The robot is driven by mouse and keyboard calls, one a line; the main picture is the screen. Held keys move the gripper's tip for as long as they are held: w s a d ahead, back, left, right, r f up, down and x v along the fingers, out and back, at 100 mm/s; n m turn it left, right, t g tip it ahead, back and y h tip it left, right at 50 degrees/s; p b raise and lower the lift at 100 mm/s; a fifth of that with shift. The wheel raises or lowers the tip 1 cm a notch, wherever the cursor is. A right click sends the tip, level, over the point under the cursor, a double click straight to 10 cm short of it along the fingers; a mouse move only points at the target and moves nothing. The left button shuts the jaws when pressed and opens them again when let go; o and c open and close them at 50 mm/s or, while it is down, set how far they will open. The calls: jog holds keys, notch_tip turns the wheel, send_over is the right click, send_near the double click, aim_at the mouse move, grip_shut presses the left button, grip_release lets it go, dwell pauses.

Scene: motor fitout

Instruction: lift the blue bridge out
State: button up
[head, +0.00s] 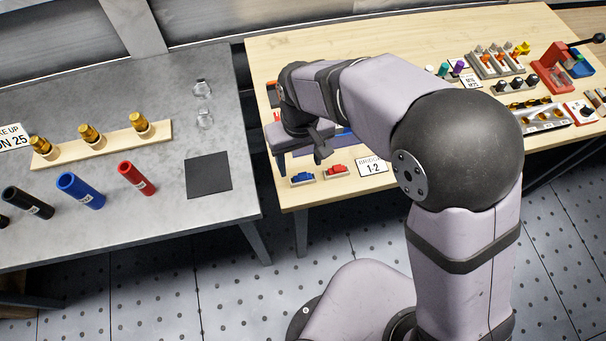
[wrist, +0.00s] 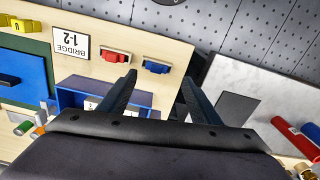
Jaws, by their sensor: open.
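The blue bridge (head: 302,178) sits in a small pale holder near the front left edge of the wooden table. In the wrist view, the blue bridge (wrist: 156,67) lies just beyond the gap between my fingertips. My gripper (head: 301,160) is above that table edge, close to the blue bridge, and apart from it as far as I can tell. In the wrist view, my gripper (wrist: 159,80) is open with nothing between its fingers. The red bridge (head: 336,170) sits in a similar holder beside the blue one, and it also shows in the wrist view (wrist: 115,56).
A "BRIDGE 1-2" card (head: 372,167) lies beside the red bridge. A blue-walled box (wrist: 73,97) is close to my gripper, partly hidden. A grey table (head: 225,130) stands left, across a gap, with colored tubes and a dark pad (head: 209,175).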

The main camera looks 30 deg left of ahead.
aim_at(302, 173)
jog(key=shift+a+r+m, duration=0.15)
jog(key=shift+r+m, duration=0.45)
jog(key=shift+m, duration=0.1)
jog(key=shift+w+f+p, duration=0.25)
jog(key=shift+f+p, duration=0.6)
jog(key=shift+f, duration=1)
jog(key=shift+w+f+p, duration=0.2)
jog(key=shift+f+p, duration=0.6)
jog(key=shift+f, duration=1.05)
jog(key=c, duration=1.1)
